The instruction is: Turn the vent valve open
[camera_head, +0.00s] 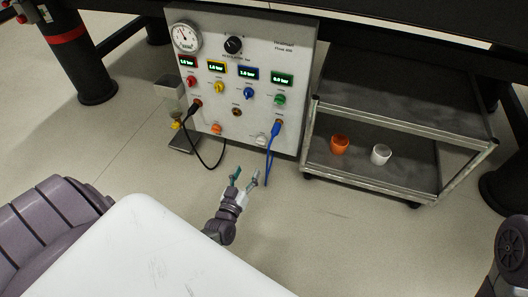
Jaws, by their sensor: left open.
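A grey gas panel (255,55) stands upright at the back. It carries a red knob (191,81), a yellow knob (219,87), a blue knob (248,92) and a green knob (279,99), each below a small lit display. Lower down are an orange knob (216,129) and a white knob (261,138). The labels are too small to read, so I cannot tell which one is the vent valve. My left gripper (244,178) is open and empty in front of and below the panel, apart from every knob. My right gripper is out of view.
A black hose (222,153) and a blue hose (270,155) hang from the panel's front, near my left gripper. A dark two-shelf cart (400,190) stands right of the panel, with an orange cup (339,145) and a white cup (381,154). The floor before the panel is clear.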

